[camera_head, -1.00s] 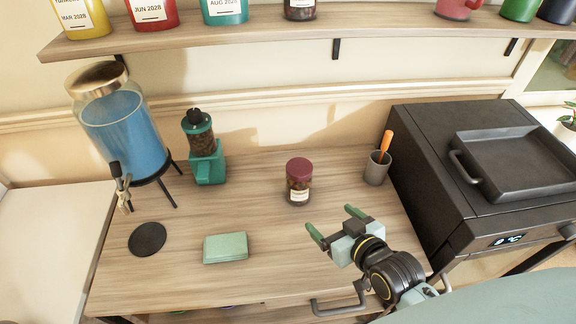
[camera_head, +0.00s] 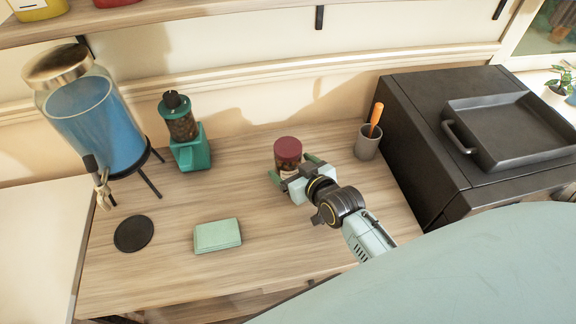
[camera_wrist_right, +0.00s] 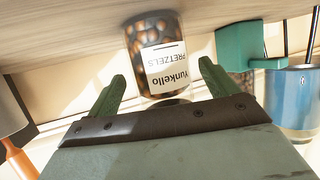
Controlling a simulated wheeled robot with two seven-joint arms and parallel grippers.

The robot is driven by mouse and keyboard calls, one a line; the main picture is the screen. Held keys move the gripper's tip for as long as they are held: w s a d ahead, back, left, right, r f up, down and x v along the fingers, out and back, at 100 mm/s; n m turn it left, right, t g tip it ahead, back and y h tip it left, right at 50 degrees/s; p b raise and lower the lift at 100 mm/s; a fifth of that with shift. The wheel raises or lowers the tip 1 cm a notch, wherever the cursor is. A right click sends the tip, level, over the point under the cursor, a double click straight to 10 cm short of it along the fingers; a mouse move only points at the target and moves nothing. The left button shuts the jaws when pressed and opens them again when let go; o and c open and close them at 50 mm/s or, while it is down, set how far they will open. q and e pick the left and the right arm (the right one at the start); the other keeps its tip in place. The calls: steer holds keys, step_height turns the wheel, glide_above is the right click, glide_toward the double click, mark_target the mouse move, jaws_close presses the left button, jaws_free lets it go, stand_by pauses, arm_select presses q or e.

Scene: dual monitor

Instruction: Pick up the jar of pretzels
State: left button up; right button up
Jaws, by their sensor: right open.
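The jar of pretzels (camera_head: 287,153) has a dark red lid and stands upright on the wooden counter. In the right wrist view the jar (camera_wrist_right: 158,50) appears upside down, with brown pretzels and a white label reading "Yunkello PRETZELS". My right gripper (camera_head: 294,168) is open just in front of the jar, its green fingers toward the jar's two sides. In the right wrist view the open fingers (camera_wrist_right: 163,78) lie to either side of the jar's image, with gaps. The jar's lower part is hidden by the gripper in the head view. My left gripper is not in view.
A grey cup (camera_head: 367,147) with an orange-handled tool stands right of the jar, beside a black oven (camera_head: 408,138). A green grinder (camera_head: 190,152), a blue drink dispenser (camera_head: 97,128), a black coaster (camera_head: 134,233) and a green box (camera_head: 217,235) are to the left.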

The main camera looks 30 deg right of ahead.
steer(key=x, duration=0.2)
steer(key=shift+w+f, duration=0.15)
steer(key=shift+w, duration=0.25)
steer(key=c, duration=1.2)
